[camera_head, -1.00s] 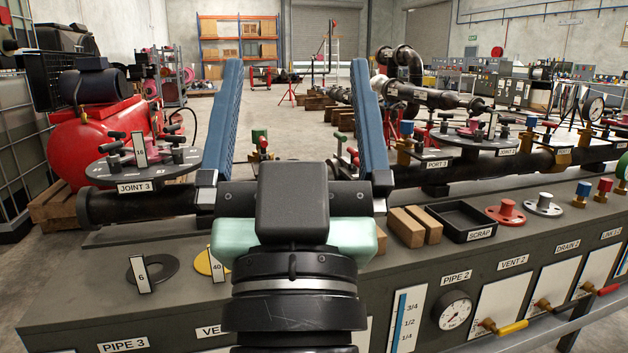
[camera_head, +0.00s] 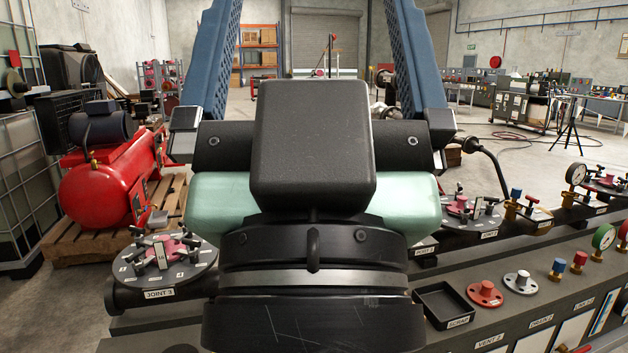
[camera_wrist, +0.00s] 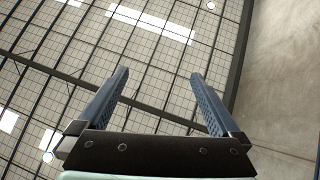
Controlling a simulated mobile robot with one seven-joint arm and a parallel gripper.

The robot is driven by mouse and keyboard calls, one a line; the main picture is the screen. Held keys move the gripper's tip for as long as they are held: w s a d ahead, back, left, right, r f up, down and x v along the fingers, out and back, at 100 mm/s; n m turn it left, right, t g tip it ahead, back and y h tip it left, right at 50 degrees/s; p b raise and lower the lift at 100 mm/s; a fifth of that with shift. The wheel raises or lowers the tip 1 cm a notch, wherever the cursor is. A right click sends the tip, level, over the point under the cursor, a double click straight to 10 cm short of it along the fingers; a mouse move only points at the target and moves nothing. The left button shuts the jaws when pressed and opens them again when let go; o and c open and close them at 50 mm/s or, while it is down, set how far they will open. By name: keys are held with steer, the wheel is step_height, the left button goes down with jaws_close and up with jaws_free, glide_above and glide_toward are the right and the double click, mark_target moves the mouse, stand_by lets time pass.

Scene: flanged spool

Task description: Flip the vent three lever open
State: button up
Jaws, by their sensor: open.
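My gripper (camera_head: 313,20) is open and empty, its two blue fingers spread wide and raised in front of the head camera. In the wrist view my gripper (camera_wrist: 160,73) has nothing between its fingers. That view looks up at what appears to be the roof, with a wall at right, and shows no lever. The vent three lever is not visible; my wrist and arm cover the middle of the bench. The dark bench (camera_head: 535,255) shows on both sides of my arm, well below the fingers.
The JOINT 3 flange disc (camera_head: 190,270) with small clamps is at the left of my arm. Right of it are the SCRAP tray (camera_head: 440,290), a red flange (camera_head: 485,291) and a silver flange (camera_head: 521,281). A red compressor (camera_head: 100,190) stands on a pallet behind left.

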step_height(320, 180, up, 12)
steer(key=p, duration=0.9)
steer(key=shift+f, duration=0.15)
